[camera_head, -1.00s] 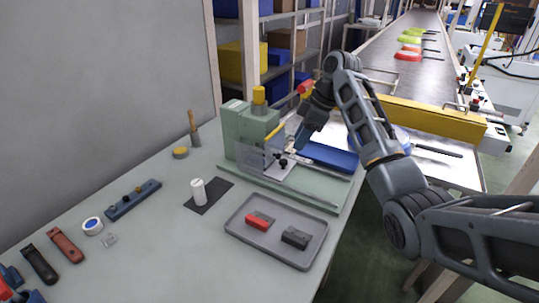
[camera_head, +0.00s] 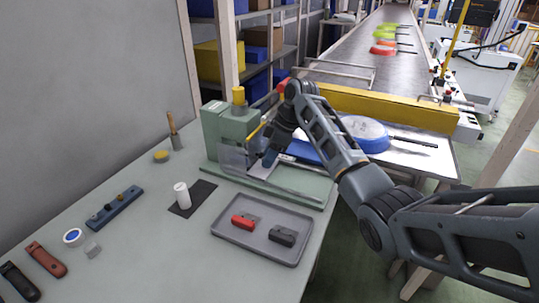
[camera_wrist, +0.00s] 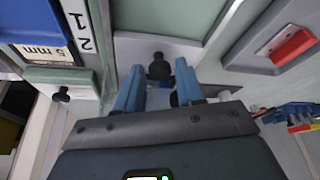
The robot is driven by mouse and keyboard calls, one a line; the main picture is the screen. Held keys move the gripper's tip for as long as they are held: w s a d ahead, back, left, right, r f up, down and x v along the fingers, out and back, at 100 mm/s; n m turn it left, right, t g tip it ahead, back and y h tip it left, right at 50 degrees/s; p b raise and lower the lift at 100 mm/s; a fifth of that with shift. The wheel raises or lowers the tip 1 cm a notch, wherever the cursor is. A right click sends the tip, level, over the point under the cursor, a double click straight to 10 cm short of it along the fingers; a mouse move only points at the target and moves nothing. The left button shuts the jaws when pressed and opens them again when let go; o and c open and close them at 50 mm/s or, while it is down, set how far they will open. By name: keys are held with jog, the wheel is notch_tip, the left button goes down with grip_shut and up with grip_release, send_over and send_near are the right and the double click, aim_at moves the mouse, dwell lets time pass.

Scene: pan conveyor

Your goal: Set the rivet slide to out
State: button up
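The green press (camera_head: 225,128) with a yellow top stands at the back of the bench, with a clear guard (camera_head: 232,160) at its front. In the wrist view a black knob (camera_wrist: 160,67) stands on a pale metal slide plate (camera_wrist: 140,50). My gripper (camera_wrist: 159,70) is open, with its blue fingertips on either side of this knob and small gaps showing. In the head view my gripper (camera_head: 269,158) is at the press beside the guard and hides the knob. The slide's in or out position cannot be told.
A grey tray (camera_head: 262,254) holds a red block (camera_head: 243,221) and a black block (camera_head: 282,236). A second black knob (camera_wrist: 61,94) and a "5 mm" label (camera_wrist: 45,53) show in the wrist view. A white cylinder (camera_head: 181,196) stands left of the tray.

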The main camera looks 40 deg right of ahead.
grip_shut()
dwell(0.3)
